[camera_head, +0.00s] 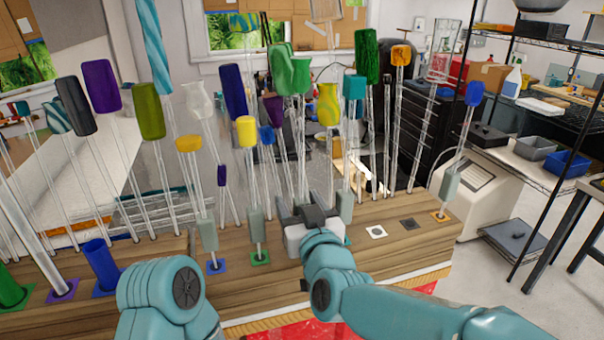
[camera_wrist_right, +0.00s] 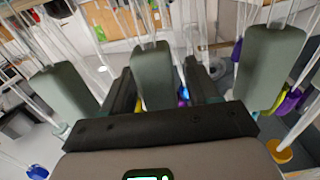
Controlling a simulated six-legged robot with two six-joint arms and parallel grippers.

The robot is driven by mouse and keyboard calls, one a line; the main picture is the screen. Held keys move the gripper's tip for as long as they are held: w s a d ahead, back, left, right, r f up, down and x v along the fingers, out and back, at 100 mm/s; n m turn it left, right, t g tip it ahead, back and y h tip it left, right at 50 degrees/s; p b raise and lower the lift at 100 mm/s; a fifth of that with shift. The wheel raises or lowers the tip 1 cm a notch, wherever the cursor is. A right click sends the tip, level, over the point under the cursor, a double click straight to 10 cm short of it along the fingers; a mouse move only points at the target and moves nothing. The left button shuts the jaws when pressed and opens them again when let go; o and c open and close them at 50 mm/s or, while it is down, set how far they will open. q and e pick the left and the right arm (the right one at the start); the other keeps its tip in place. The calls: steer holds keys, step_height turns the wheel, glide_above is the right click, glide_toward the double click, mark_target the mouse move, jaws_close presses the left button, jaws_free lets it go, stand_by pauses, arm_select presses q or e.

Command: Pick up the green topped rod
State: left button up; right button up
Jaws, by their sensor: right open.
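A rod with a green top (camera_head: 300,73) stands upright in the front row of the wooden rack (camera_head: 400,220), its clear shaft running down to my right gripper (camera_head: 308,215). Other green tops stand close by, including a dark green one (camera_head: 366,56). In the right wrist view my right gripper (camera_wrist_right: 163,88) is open, with a grey-green sleeve (camera_wrist_right: 154,72) between its two fingers. I cannot tell whether the fingers touch it. The sleeve's lower end is hidden behind the gripper body. My left gripper is not in view.
Sleeved rods flank the gripper closely: a yellow-topped one (camera_head: 246,131) to the left and a teal-topped one (camera_head: 355,86) to the right. Several taller rods crowd behind. A blue-topped rod (camera_head: 474,93) stands at the rack's right end.

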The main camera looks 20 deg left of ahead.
steer(key=shift+a, duration=0.1)
steer(key=c, duration=1.1)
